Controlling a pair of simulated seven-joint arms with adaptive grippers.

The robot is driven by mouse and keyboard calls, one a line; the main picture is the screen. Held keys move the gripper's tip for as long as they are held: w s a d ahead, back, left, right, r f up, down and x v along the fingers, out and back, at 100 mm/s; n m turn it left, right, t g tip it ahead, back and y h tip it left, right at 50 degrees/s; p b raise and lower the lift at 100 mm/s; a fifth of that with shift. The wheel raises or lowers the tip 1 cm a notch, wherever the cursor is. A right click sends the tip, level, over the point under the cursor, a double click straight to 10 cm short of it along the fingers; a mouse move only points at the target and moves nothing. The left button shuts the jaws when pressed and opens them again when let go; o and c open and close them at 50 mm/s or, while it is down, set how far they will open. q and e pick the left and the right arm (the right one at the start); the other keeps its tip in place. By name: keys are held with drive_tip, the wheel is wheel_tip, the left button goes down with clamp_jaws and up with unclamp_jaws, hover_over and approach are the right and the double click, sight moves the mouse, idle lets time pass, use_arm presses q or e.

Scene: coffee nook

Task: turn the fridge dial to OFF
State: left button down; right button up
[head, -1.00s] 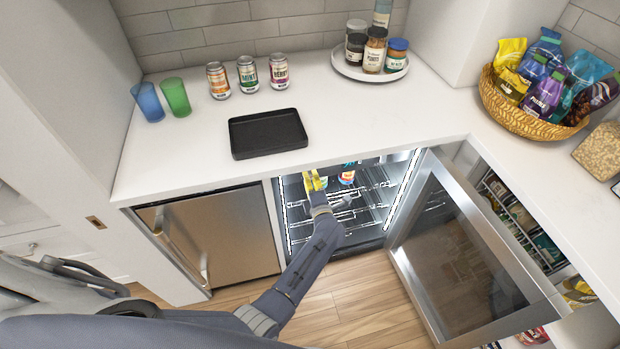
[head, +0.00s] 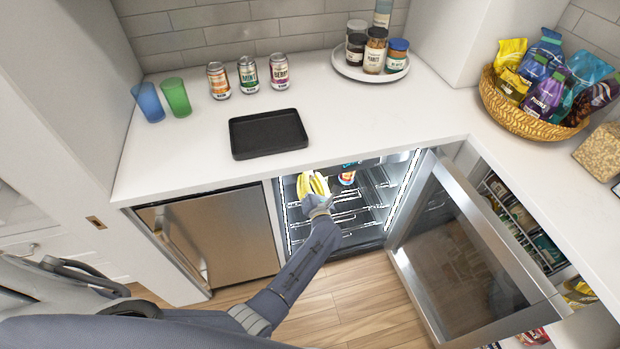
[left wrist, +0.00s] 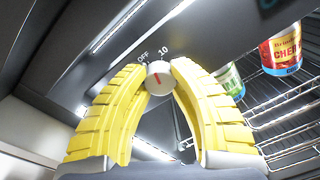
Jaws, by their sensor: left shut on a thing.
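The fridge dial (left wrist: 160,78) is a small light round knob with a red mark on its face, at the upper middle of the left wrist view. The printed OFF (left wrist: 143,56) and 10 (left wrist: 163,50) show just beyond it. My left gripper (head: 312,184) reaches into the open fridge (head: 378,213), and its yellow fingers (left wrist: 158,82) are shut on the dial from both sides. The red mark lies aslant, and I cannot tell exactly which setting it points to. In the head view the dial is hidden. My right gripper is not in view.
The fridge door (head: 465,255) stands open to the right of my arm. Cans (left wrist: 281,50) stand on the wire shelf (left wrist: 285,115) right of the dial. The counter (head: 200,150) above holds a black tray (head: 268,133), cans and cups. Left is a closed steel door (head: 220,235).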

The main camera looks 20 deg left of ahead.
use_arm(q)
drive_tip(key=shift+r+n, duration=0.2)
drive_tip(key=shift+n, duration=1.3)
drive_tip(key=shift+w, duration=0.1)
drive_tip(key=c, duration=1)
unclamp_jaws()
drive_tip(key=shift+f, duration=0.1)
drive_tip(key=v, duration=1.2)
